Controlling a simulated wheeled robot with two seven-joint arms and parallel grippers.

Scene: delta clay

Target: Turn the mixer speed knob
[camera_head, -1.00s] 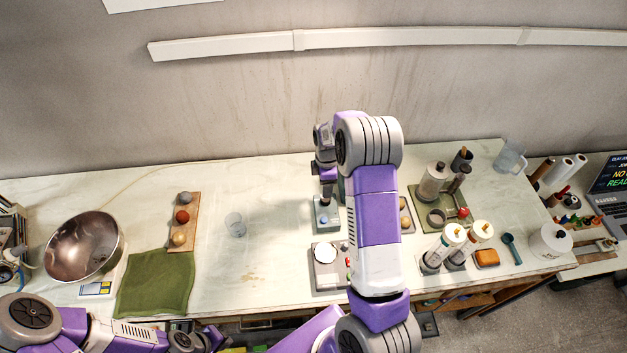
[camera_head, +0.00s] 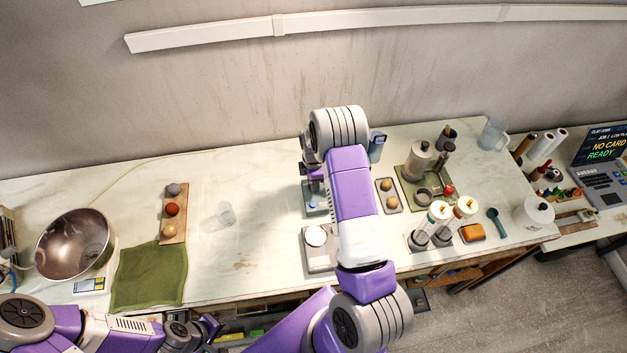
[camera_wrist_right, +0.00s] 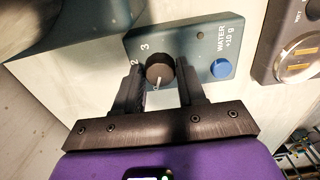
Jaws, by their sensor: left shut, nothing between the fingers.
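The speed knob (camera_wrist_right: 159,70) is dark and round with a pale pointer line, set in a blue-grey panel (camera_wrist_right: 196,50) marked 2 and 3. My right gripper (camera_wrist_right: 159,75) has one finger on each side of the knob. I cannot tell whether the fingers press on it or stand just clear. In the head view the blue-grey machine (camera_head: 311,208) shows beside my right arm, which hides the knob and the fingertips. My left gripper (camera_head: 212,328) is shut and empty, low at the front left, apart from the machine.
A blue button (camera_wrist_right: 220,68) labelled WATER +10 g sits on the same panel, close to the right finger. A clear cup (camera_head: 226,214), a green cloth (camera_head: 150,280) and a metal bowl (camera_head: 76,243) are further left.

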